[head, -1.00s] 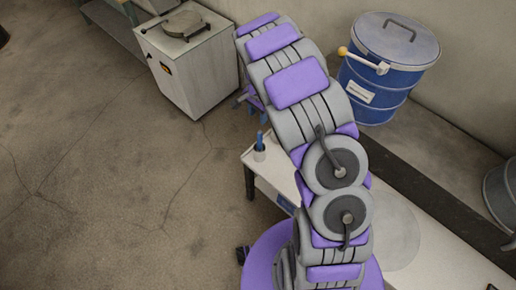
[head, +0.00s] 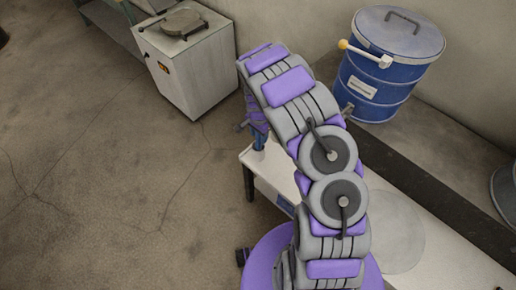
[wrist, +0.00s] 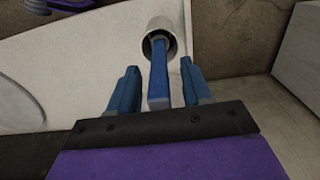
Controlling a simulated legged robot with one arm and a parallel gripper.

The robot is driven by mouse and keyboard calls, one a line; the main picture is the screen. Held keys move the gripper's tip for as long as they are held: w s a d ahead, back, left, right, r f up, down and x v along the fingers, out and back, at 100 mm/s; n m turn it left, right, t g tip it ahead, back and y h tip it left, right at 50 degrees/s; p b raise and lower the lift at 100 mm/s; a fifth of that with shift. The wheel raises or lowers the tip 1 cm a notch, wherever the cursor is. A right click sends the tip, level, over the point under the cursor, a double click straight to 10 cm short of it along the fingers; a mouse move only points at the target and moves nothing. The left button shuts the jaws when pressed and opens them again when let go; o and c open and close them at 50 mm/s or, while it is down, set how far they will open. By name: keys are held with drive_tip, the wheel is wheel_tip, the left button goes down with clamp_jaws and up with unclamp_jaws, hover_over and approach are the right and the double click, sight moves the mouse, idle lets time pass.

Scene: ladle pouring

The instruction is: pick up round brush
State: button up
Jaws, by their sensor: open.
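The round brush's blue handle (wrist: 158,76) stands up out of a small grey cup (wrist: 165,26) in the wrist view. Its brush end is hidden inside the cup. My gripper (wrist: 160,82) is open, with one blue finger on each side of the handle and a visible gap on both sides. In the head view my gripper (head: 258,138) is above the table's near left corner and covers most of the brush and cup.
The cup stands on the corner of a long pale table (head: 405,265). A blue drum (head: 375,85) with a yellow-tipped handle is behind it at the right. A white cabinet (head: 190,72) stands on the floor at upper left. The floor to the left is clear.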

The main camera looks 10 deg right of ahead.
drive_tip(key=shift+d+f, duration=0.1)
drive_tip(key=shift+f, duration=0.85)
drive_tip(key=shift+r, duration=0.1)
drive_tip(key=shift+a, duration=0.2)
drive_tip(key=shift+c, duration=1.4)
drive_tip(key=shift+d, duration=0.1)
clamp_jaws()
